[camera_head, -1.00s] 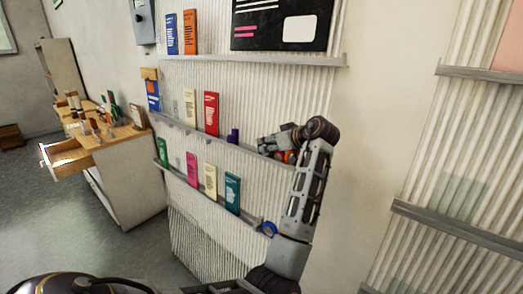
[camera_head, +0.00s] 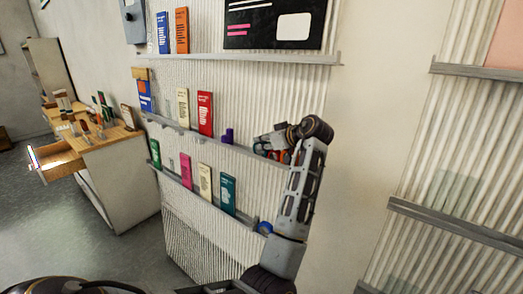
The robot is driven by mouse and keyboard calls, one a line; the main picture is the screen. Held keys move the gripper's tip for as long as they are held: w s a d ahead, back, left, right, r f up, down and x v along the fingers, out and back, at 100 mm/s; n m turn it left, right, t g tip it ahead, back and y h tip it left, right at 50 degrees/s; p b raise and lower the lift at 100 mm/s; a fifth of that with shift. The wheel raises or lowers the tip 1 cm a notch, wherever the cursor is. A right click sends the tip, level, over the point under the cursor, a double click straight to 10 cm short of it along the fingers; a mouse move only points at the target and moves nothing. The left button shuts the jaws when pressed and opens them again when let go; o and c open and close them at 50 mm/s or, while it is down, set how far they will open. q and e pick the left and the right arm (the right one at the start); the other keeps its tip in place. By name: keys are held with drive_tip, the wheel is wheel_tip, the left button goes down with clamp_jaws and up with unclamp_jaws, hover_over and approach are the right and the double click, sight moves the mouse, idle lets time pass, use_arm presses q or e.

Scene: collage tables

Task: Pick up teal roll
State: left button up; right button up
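A small blue roll (camera_head: 265,228) sits at the right end of the lowest wall shelf, close beside my arm; I see no roll that is clearly teal. My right gripper is not in view.
The middle shelf (camera_head: 190,133) holds upright booklets and a purple object (camera_head: 227,135). The lowest shelf (camera_head: 187,183) holds several booklets, including a teal one (camera_head: 228,193). A cabinet with an open drawer (camera_head: 58,163) stands at left; floor (camera_head: 75,240) before it is clear.

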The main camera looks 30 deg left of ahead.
use_arm(q)
drive_tip(key=shift+c, duration=0.8)
drive_tip(key=shift+r, duration=0.2)
drive_tip(key=shift+r, duration=0.5)
clamp_jaws()
wheel_tip(320, 180, up, 9)
drive_tip(key=b, duration=0.1)
drive_tip(key=shift+f, duration=0.15)
drive_tip(key=shift+f, duration=0.1)
